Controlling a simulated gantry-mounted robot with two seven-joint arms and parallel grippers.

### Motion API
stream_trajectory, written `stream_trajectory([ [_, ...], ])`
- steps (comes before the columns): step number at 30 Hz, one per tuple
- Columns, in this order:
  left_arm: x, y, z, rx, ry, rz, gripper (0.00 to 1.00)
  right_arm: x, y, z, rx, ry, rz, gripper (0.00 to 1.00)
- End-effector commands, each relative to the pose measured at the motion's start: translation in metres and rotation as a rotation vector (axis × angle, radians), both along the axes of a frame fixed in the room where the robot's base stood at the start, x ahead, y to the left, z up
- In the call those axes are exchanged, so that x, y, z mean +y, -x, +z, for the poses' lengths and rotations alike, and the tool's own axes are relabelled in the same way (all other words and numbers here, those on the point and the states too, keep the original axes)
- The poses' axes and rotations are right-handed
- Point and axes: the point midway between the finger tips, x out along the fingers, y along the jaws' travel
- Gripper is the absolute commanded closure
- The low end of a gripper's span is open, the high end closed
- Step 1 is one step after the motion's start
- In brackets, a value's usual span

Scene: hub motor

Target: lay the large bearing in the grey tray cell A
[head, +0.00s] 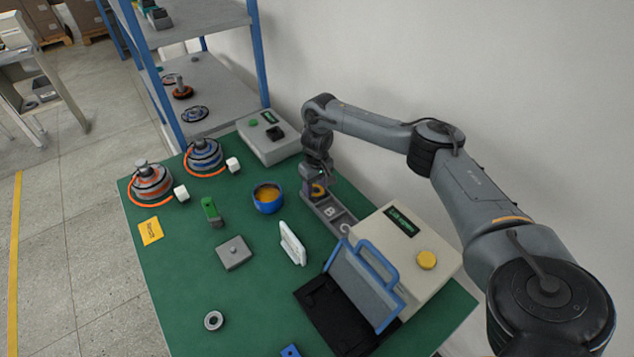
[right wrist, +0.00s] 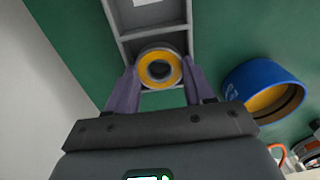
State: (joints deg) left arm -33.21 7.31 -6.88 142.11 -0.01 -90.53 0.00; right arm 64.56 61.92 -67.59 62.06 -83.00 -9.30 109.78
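The large bearing, a ring with a yellow-orange face and dark bore, shows in the right wrist view (right wrist: 160,68) between my right gripper's purple fingers. My right gripper (right wrist: 160,75) appears shut on it, one finger against each side. In the head view my right gripper (head: 317,192) points down over the far end of the grey tray (head: 343,222), beside the cell marked B. The bearing is at that end cell, low in it or just above; its underside and the cell's letter are hidden. My left gripper is not in view.
A blue bowl (head: 267,198) with orange contents stands just left of the tray. A beige box with a yellow button (head: 427,260) and a blue-handled fixture (head: 365,280) stand nearer. A small grey ring (head: 213,321) lies on the green mat. A control box (head: 268,137) is behind.

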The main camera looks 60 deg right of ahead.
Motion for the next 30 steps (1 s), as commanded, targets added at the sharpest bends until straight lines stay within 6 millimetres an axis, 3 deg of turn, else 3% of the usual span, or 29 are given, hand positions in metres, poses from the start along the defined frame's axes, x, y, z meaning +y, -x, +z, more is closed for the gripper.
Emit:
stream_trajectory([
  [1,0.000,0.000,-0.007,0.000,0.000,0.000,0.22,-0.001,0.010,-0.031,0.031,0.017,0.002,0.29],
  [3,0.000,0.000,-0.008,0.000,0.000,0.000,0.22,-0.001,0.010,-0.031,0.031,0.017,0.002,0.23],
  [11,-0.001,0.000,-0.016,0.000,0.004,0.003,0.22,-0.001,0.009,-0.019,0.027,0.017,0.001,0.23],
  [21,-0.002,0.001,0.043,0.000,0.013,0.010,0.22,-0.001,0.009,0.054,0.026,0.013,0.001,0.22],
  [30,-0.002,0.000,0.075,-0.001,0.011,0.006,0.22,0.000,0.009,0.099,0.024,0.012,0.000,0.22],
])
